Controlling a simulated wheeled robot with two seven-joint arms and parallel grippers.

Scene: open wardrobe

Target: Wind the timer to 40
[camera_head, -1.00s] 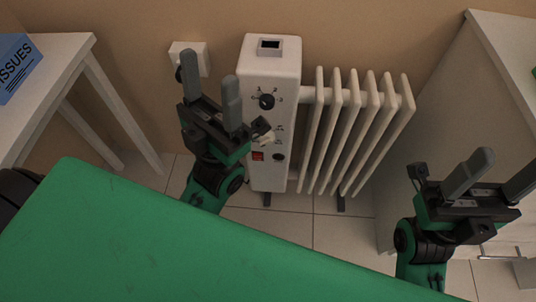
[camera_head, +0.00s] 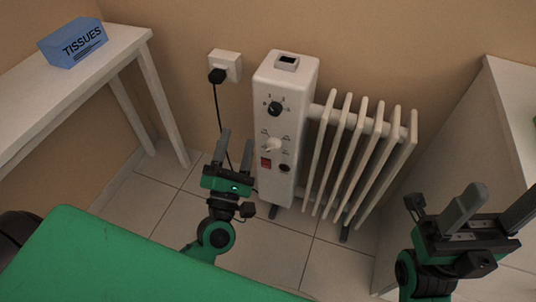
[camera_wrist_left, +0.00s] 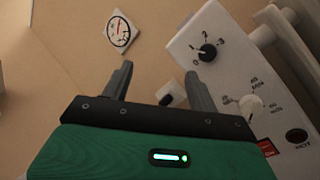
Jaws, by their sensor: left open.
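A white oil heater (camera_head: 266,185) stands by the wall, its control panel facing me. The white timer knob (camera_head: 274,144) sits mid-panel, below a black numbered knob (camera_head: 275,108). In the left wrist view the timer knob (camera_wrist_left: 250,105) is at right with small marks around it; its exact setting is too small to read. My left gripper (camera_head: 236,142) is open and empty, left of the panel and apart from the knob; its fingers also show in the left wrist view (camera_wrist_left: 160,70). My right gripper (camera_head: 508,198) is open and empty at the lower right.
A red switch (camera_head: 265,162) and a dark round part (camera_head: 284,167) sit below the timer knob. A plug and cord hang from the wall socket (camera_head: 226,62) behind my left gripper. A white table (camera_head: 70,90) with a tissue box (camera_head: 72,43) stands left, a white cabinet (camera_head: 470,130) right.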

